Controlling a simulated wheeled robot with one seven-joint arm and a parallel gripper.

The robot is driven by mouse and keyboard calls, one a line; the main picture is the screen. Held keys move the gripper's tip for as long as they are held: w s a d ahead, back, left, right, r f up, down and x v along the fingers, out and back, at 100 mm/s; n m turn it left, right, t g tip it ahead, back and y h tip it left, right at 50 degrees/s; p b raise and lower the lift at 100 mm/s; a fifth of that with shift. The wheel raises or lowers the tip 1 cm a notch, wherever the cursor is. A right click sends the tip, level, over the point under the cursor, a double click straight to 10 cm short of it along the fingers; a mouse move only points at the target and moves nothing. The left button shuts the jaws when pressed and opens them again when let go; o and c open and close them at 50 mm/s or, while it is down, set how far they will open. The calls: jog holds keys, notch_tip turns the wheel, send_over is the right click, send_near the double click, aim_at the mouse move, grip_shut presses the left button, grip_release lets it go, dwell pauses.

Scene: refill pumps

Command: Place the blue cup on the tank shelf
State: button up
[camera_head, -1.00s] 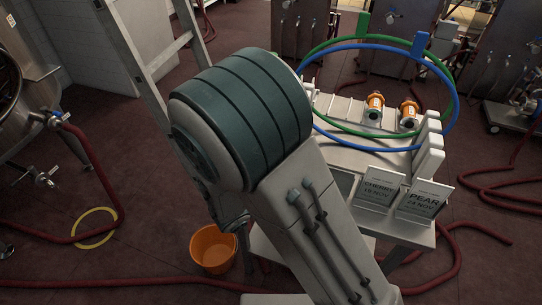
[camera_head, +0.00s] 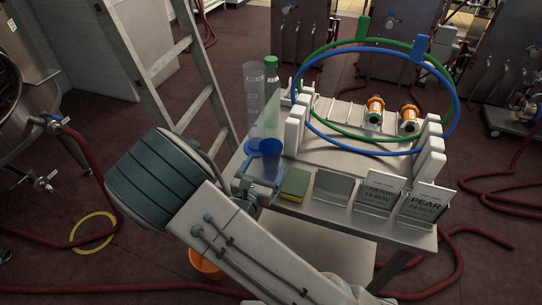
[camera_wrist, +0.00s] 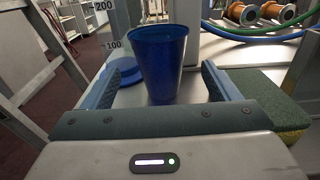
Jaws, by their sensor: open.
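The blue cup (camera_head: 271,158) stands upright at the near left end of the steel table (camera_head: 329,220). In the wrist view the cup (camera_wrist: 160,62) is between my gripper's two open fingers (camera_wrist: 161,84), with a gap on each side. In the head view my gripper (camera_head: 265,178) is low over the table's left end, close to the cup. I cannot clearly make out a tank shelf in these frames.
A clear measuring cylinder (camera_head: 254,100) stands behind the cup. A green and yellow sponge (camera_head: 294,185) lies just right of my gripper. Sign holders (camera_head: 379,192) line the front edge. A ladder (camera_head: 208,80) is left.

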aim_at(267, 160)
jog(key=shift+p+x, duration=0.45)
jog(key=shift+x, duration=2.25)
jog(key=shift+r, duration=0.15)
jog(key=c, duration=1.1)
jog(key=shift+r, duration=0.1)
